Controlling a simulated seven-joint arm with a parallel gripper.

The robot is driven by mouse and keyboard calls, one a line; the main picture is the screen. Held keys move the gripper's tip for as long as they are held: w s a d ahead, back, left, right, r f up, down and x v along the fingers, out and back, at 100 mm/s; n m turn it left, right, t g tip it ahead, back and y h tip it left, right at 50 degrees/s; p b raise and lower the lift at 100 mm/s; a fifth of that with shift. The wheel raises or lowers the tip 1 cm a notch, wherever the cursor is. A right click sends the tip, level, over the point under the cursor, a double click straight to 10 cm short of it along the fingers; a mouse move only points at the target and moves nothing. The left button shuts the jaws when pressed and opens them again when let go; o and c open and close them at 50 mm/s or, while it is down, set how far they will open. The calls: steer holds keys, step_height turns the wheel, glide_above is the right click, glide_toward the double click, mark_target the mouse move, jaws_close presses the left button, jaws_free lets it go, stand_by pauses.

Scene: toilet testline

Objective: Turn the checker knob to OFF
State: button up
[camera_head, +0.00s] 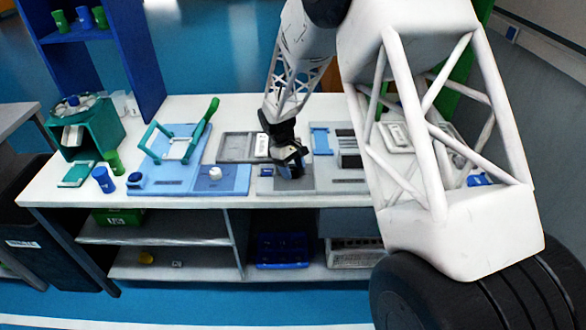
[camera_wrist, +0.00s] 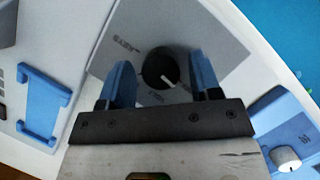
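The checker knob (camera_wrist: 160,68) is a round black knob with a white pointer line, set on a grey plate (camera_wrist: 205,35) in the wrist view. Its pointer slants toward the lower right of that picture. Faint lettering is printed on the plate beside the knob, too small to read. My gripper (camera_wrist: 162,80) is open, with one blue finger on each side of the knob and visible gaps between. In the head view my gripper (camera_head: 291,160) points down over the grey plate on the bench, and it hides the knob there.
A blue plate with a white knob (camera_head: 215,173) lies left of my gripper. A blue fixture with a green-handled lever (camera_head: 205,120) stands farther left. A blue bracket (camera_head: 321,141) is to the right. Blue and green cups (camera_head: 103,180) stand near the bench's left end.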

steer(key=shift+o, duration=0.2)
steer(key=shift+r, duration=0.1)
steer(key=v, duration=0.7)
steer(key=shift+r, duration=0.2)
steer(key=shift+w+a, duration=0.1)
steer(key=shift+a, duration=0.05)
steer(key=shift+r, duration=0.1)
